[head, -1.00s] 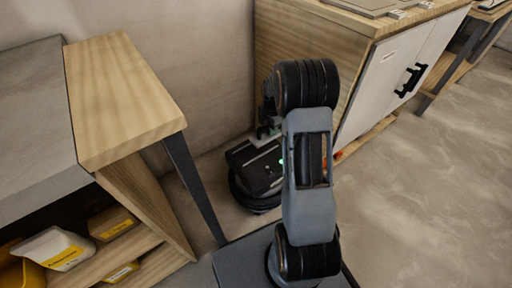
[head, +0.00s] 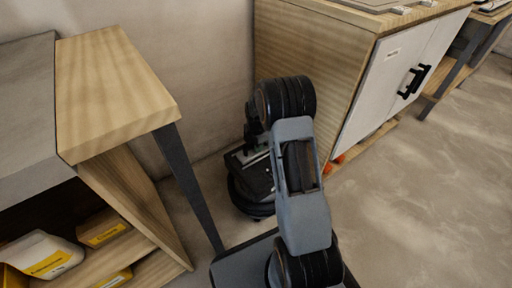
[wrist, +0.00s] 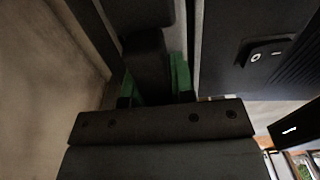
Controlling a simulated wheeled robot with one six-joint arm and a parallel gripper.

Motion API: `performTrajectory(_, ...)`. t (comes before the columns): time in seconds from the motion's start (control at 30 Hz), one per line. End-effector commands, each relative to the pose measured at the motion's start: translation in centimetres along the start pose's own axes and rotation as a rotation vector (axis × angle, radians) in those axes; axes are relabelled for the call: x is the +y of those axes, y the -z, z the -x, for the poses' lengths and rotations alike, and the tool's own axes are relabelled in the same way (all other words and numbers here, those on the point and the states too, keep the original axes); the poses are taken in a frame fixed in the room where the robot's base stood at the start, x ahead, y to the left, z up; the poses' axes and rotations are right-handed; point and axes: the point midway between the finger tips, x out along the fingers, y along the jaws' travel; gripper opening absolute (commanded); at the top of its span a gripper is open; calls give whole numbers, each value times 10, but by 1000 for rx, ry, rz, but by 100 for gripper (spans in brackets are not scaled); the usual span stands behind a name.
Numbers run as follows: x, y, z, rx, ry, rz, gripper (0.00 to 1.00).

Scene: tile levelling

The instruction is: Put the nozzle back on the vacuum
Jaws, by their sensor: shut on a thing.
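The vacuum (head: 252,180) is a dark, low, round-based machine on the floor between the wooden bench and the cabinet. My arm partly covers it. In the wrist view its dark casing (wrist: 232,75) with a small switch panel fills the right side. My gripper (wrist: 155,92) is shut on a dark piece, which I take for the nozzle (wrist: 147,58), with green showing behind it. In the head view my gripper (head: 254,130) is at the vacuum's upper back, mostly hidden behind my wrist. Whether the nozzle touches the vacuum cannot be told.
The wooden bench (head: 110,85) with a dark leg (head: 190,185) stands on the left, with yellow-labelled packs (head: 45,255) on its shelf. The white-doored cabinet (head: 385,85) is close on the right. Small orange things (head: 340,159) lie at its base. The floor at right is clear.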

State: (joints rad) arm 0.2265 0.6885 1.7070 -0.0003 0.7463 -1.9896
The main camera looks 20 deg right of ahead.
Motion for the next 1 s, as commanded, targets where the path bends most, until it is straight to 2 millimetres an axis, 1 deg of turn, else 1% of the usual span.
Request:
performTrajectory(0.2, 0, 0, 1, -1, -2, 0, 0)
performTrajectory(0.37, 0, 0, -3, 0, -1, 0, 0)
performTrajectory(0.4, 0, 0, -2, 0, 0, 0, 27)
performTrajectory(0.63, 0, 0, -2, 0, 0, 0, 49)
performTrajectory(0.87, 0, 0, -1, 0, -1, 0, 49)
performTrajectory(0.97, 0, 0, 6, -1, -2, 0, 49)
performTrajectory(1.0, 0, 0, 11, -1, -2, 0, 49)
